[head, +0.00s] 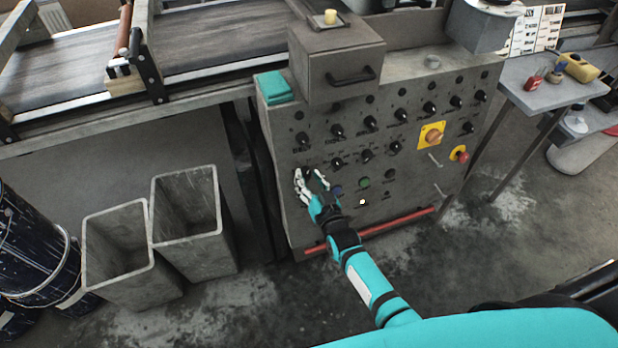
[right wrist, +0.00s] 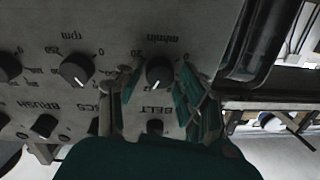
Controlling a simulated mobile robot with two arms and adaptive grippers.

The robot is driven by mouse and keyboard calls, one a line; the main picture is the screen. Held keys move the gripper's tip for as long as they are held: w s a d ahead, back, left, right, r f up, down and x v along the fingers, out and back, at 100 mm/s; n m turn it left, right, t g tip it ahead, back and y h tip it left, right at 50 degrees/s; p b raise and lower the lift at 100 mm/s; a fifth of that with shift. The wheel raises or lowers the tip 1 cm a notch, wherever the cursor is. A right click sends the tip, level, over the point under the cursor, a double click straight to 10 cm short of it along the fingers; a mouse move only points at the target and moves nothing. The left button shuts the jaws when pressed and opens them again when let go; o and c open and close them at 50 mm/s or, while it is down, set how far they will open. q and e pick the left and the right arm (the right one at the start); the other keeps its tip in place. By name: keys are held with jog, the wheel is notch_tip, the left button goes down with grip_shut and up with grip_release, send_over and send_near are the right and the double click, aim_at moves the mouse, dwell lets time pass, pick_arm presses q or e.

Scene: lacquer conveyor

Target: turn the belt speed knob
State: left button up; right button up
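The grey control panel (head: 350,215) stands in the middle of the head view, with rows of black knobs. My right gripper (head: 312,180) is at its lower left part. In the right wrist view, a black knob with a white pointer line (right wrist: 160,72) lies between the spread fingers of my right gripper (right wrist: 160,85). Upside-down lettering "BELT" and "m/min" is printed by this knob. The fingers are open on both sides of it, with small gaps showing. In the head view the gripper hides this knob. My left gripper is not in view.
Other knobs (right wrist: 76,70) sit close by. A yellow-backed red button (head: 432,136) and a green button (head: 364,183) are on the panel. Two grey bins (head: 190,245) stand left on the floor. A red bar (head: 395,222) runs along the panel's bottom.

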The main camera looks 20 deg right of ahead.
jog(key=shift+o, duration=1)
jog(key=shift+r, duration=0.1)
jog(key=shift+s, duration=0.15)
jog(key=s, duration=1.1)
jog(key=shift+s+d+r, duration=0.3)
jog(key=shift+d+r, duration=0.1)
jog(key=shift+f, duration=0.1)
